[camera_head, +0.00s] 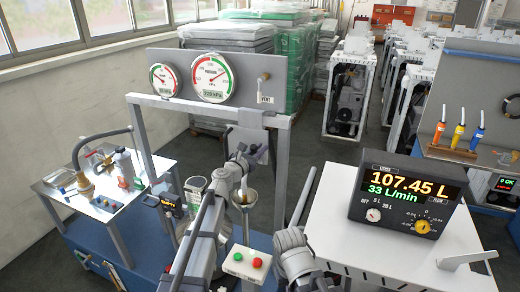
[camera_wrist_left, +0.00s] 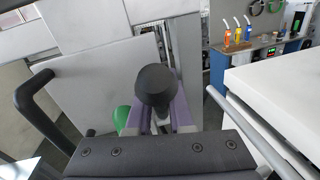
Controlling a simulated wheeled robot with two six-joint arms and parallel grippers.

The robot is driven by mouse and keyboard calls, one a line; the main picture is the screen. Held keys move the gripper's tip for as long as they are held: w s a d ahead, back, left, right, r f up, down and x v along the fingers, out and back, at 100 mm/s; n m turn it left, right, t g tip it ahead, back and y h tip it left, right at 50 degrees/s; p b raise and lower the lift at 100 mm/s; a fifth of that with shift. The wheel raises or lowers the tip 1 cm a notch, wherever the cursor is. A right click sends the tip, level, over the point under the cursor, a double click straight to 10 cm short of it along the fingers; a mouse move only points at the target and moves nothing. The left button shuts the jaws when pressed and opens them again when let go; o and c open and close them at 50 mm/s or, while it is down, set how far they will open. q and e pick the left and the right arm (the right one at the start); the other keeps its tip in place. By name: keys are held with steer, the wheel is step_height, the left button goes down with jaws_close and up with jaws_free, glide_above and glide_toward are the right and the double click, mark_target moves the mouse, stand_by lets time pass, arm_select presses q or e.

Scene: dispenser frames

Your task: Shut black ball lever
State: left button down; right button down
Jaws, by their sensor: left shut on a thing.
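The black ball (camera_wrist_left: 155,84) of the lever shows in the left wrist view, between the two purple fingers of my left gripper (camera_wrist_left: 158,112). The gripper is shut on it. Which way the lever points cannot be told. A grey arm part of mine shows at the bottom centre of the head view, but my right gripper does not show.
Two round gauges (camera_head: 212,77) sit on the grey panel (camera_head: 262,66). A digital meter (camera_head: 408,198) reading 107.45 L and 33 L/min stands on a white table (camera_head: 335,215) at right. A cluttered bench (camera_head: 70,197) is at left.

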arm_select(q)
steer(key=shift+w+d+r+g+p, duration=0.1)
steer(key=shift+w+r+g+p, duration=0.25)
steer(key=shift+p, duration=0.4)
steer(key=shift+f+g, duration=0.25)
steer(key=c, duration=0.8)
jaws_free()
steer(key=shift+s, duration=0.1)
